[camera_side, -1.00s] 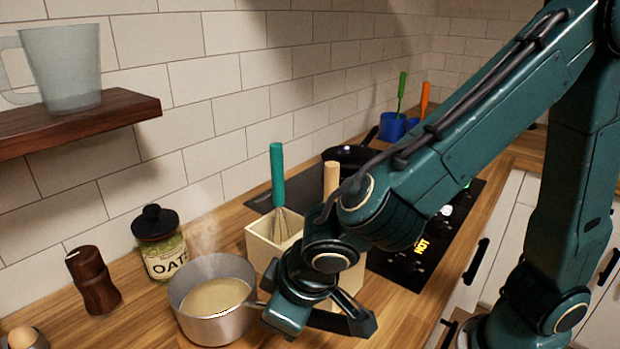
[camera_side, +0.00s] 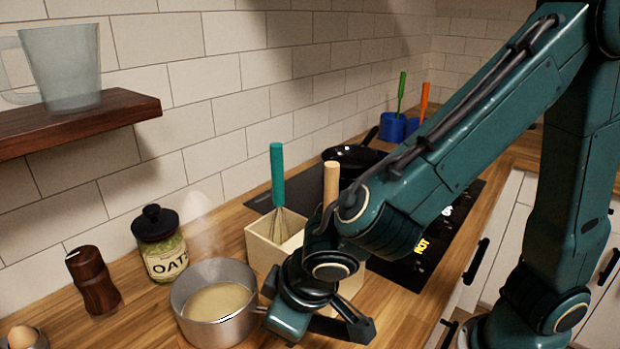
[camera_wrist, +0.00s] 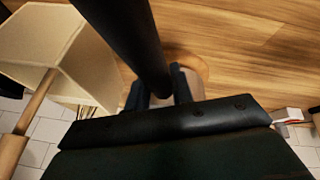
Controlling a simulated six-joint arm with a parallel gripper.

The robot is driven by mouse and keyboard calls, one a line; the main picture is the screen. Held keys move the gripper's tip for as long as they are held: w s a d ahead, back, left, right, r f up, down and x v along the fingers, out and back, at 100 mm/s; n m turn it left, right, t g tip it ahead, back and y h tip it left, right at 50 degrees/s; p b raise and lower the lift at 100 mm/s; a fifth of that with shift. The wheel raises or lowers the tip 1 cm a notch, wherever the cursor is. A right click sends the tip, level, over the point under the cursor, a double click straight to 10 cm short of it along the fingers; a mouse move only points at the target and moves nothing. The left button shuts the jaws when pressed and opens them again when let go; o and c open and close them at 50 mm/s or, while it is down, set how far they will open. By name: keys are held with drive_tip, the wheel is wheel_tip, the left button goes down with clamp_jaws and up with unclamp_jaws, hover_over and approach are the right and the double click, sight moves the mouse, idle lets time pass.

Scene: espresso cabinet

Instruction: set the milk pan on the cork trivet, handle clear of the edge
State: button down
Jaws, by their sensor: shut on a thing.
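The milk pan (camera_side: 212,325) is a grey metal saucepan holding pale, steaming liquid, upright at the lower middle of the side view. Its handle points right into my gripper (camera_side: 272,312). In the wrist view my gripper (camera_wrist: 160,92) is shut on the dark handle (camera_wrist: 125,35). A tan rounded patch (camera_wrist: 200,66) shows beside the handle in the wrist view; it may be the cork trivet, but I cannot be sure. No trivet is clear in the side view. I cannot tell whether the pan's base touches anything.
A cream utensil box (camera_side: 262,250) with a whisk stands close behind my gripper. An oats jar (camera_side: 162,260) and a brown mill (camera_side: 94,282) stand left of the pan. An egg (camera_side: 22,337) is at lower left. A black hob (camera_side: 415,268), marked HOT, lies right.

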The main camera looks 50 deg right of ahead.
drive_tip(key=shift+w+f, duration=0.1)
drive_tip(key=shift+f, duration=0.3)
drive_tip(key=c, duration=1.2)
unclamp_jaws()
drive_tip(key=shift+o, duration=0.4)
drive_tip(key=shift+f, duration=0.15)
drive_tip(key=shift+d+v, duration=0.35)
drive_tip(key=shift+v, duration=6.65)
drive_tip(key=w+d+r+m, duration=0.1)
drive_tip(key=d+r+m, duration=0.1)
drive_tip(key=d, duration=0.9)
drive_tip(key=s+d+m, duration=0.1)
drive_tip(key=s+d, duration=0.6)
drive_tip(key=d, duration=0.3)
drive_tip(key=shift+d+m+t+y, duration=0.3)
drive_tip(key=shift+d+m, duration=0.05)
drive_tip(key=shift+m, duration=0.05)
drive_tip(key=shift+s+f, duration=0.1)
drive_tip(key=shift+f, duration=0.05)
